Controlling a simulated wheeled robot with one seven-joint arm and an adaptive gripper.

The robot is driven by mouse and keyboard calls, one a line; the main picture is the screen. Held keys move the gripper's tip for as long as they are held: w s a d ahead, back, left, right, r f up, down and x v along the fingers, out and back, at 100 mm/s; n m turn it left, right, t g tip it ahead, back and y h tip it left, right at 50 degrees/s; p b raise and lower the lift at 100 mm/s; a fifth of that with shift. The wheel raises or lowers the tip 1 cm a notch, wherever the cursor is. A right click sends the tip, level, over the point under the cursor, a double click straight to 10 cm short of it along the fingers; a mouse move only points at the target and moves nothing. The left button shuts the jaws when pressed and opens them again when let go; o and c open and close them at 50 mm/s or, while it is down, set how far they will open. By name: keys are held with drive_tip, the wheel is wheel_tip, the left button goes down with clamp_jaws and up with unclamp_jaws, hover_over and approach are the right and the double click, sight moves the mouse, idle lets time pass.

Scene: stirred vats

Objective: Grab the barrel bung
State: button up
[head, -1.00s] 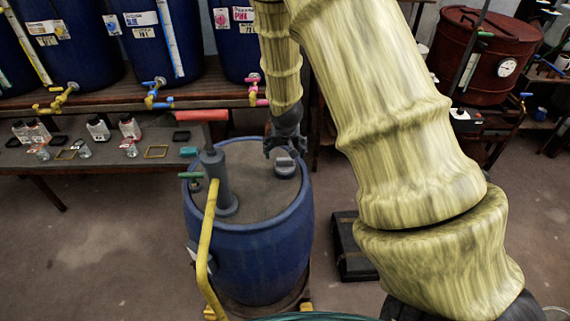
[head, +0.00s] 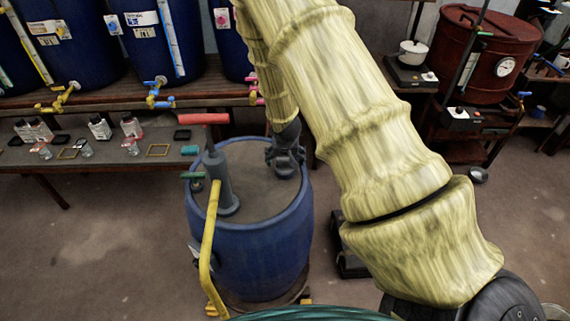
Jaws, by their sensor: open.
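The blue barrel (head: 250,262) stands upright on the floor in the middle of the head view, with a grey-brown top. The barrel bung, a grey cap on the right part of that top, is now largely hidden by my gripper (head: 285,170). My gripper points down at the bung's place, close to the barrel top, with its fingers open. I cannot tell whether the fingers touch the bung.
A grey pump (head: 220,180) with a red handle (head: 202,118) and a yellow hose (head: 207,245) stands on the barrel's left side. Behind are shelves with blue vats (head: 152,45) and small bottles (head: 100,128). A dark red vat (head: 480,50) stands at the right.

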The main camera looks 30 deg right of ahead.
drive_tip(key=shift+w+d+f, duration=0.1)
drive_tip(key=shift+f, duration=0.25)
drive_tip(key=c, duration=1.2)
